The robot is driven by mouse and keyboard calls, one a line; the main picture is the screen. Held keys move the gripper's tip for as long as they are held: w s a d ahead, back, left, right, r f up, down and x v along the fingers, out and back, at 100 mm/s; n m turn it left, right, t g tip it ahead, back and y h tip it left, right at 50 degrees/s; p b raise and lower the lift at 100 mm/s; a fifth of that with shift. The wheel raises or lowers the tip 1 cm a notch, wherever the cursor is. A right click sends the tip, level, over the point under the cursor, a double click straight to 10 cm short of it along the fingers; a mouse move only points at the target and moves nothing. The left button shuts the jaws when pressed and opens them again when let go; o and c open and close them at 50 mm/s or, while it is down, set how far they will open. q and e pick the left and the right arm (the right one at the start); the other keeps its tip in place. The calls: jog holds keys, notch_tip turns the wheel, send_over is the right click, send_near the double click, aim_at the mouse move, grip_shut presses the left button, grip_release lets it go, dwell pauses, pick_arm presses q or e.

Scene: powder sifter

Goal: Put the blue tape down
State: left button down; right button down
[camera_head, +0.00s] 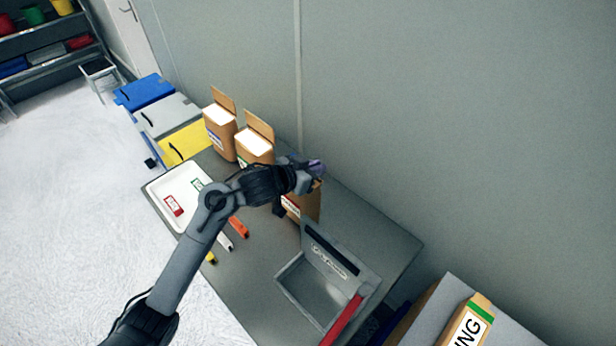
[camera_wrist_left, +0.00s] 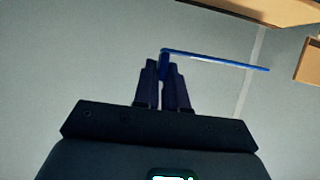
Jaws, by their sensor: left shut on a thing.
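My left gripper (camera_wrist_left: 164,85) is shut on the blue tape (camera_wrist_left: 215,60). In the left wrist view the tape is a thin blue strip that sticks out to the right from between the fingertips, with the grey wall behind it. In the head view my left gripper (camera_head: 314,170) is above the table at the nearest of the brown cardboard boxes (camera_head: 306,205), close to its top. The tape cannot be clearly made out there, and the wrist hides part of that box. My right gripper is not in view.
Two open brown boxes (camera_head: 220,131) (camera_head: 254,150) stand along the wall. A white tray (camera_head: 160,192) with labels is at the table's left, with small coloured items (camera_head: 238,227) beside it. A grey open container (camera_head: 318,295) stands at the front. The table's right end (camera_head: 385,240) is clear.

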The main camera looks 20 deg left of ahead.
pick_arm(q)
jog(key=shift+w+a+f, duration=0.35)
jog(key=shift+a+f, duration=0.1)
jog(key=shift+a, duration=0.2)
jog(key=shift+w+a+f, duration=0.35)
jog(key=shift+a+f, duration=0.05)
jog(key=shift+a, duration=0.2)
jog(key=shift+f+b, duration=0.5)
jog(key=shift+f, duration=1.5)
jog(key=c, duration=1.2)
grip_release()
jog(key=shift+f, duration=0.1)
